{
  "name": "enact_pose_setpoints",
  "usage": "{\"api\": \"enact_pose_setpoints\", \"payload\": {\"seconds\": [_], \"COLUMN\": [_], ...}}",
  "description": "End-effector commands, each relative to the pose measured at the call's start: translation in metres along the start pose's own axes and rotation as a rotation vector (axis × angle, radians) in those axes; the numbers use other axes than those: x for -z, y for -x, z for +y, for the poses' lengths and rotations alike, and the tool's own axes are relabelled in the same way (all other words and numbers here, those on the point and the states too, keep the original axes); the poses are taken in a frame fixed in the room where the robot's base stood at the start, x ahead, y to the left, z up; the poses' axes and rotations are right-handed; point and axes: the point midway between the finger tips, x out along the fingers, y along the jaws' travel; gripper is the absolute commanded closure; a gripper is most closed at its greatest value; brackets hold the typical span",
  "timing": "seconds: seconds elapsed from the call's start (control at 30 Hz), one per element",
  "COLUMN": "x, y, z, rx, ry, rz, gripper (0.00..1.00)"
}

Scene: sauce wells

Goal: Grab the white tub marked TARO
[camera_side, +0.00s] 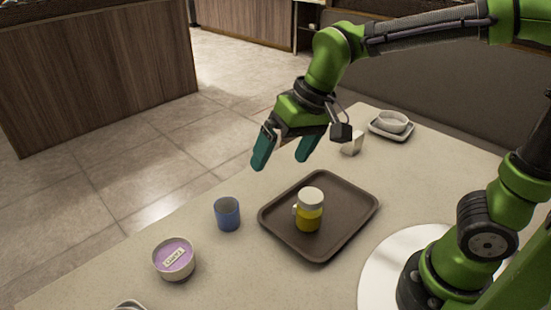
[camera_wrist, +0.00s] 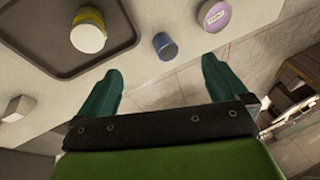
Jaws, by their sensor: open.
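The white tub (camera_side: 174,268) with purple contents and a white label reading TARO stands upright on the table at the lower left in the side view. It also shows at the top right in the wrist view (camera_wrist: 214,15), partly cut by the frame edge. My gripper (camera_side: 283,158) is open and empty, raised above the table's far edge, well apart from the tub. In the wrist view its two teal fingers (camera_wrist: 157,88) are spread, with nothing between them.
A blue cup (camera_side: 227,214) stands between the tub and a brown tray (camera_side: 340,241). On the tray is a yellow jar with a white lid (camera_side: 309,210). A small white holder (camera_side: 352,144) and a bowl on a dish (camera_side: 391,123) stand farther back. Bare table surrounds the tub.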

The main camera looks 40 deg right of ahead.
Motion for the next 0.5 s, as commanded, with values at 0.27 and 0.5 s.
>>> {"api": "enact_pose_setpoints", "payload": {"seconds": [0.27,0.5], "x": [0.037,0.038], "y": [-0.074,-0.142], "z": [-0.095,-0.17], "rx": [-0.122,-0.266], "ry": [-0.033,-0.153], "rz": [-0.168,-0.212], "gripper": [0.0,0.0]}}
